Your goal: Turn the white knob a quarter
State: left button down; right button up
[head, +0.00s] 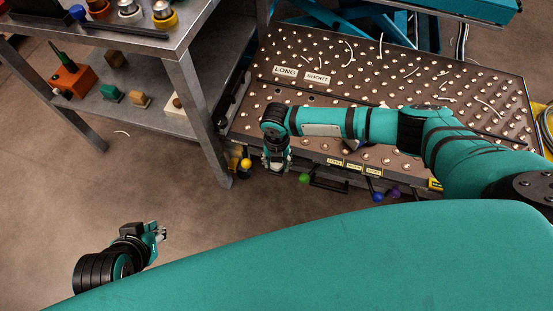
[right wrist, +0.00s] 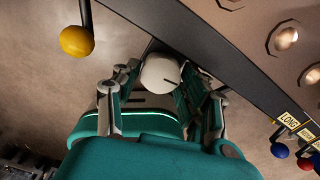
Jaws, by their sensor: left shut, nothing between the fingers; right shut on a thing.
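The white knob (right wrist: 162,72) sits at the front edge of the dark table (head: 340,50), between the fingers of my right gripper in the right wrist view. A short dark line shows on its face. My left gripper (head: 160,232) is shut and empty, low at the left over the floor, well away from the table.
A yellow ball knob (right wrist: 77,40) is beside my right gripper. Green (head: 304,178), blue (head: 378,197) and purple (head: 395,192) ones lie further right along the front edge. A grey metal shelf (head: 185,75) stands at the left. The floor in front is clear.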

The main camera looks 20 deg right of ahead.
dwell(0.3)
jog(key=o, duration=0.9)
notch_tip(320, 180, up, 12)
jog(key=shift+r, duration=0.1)
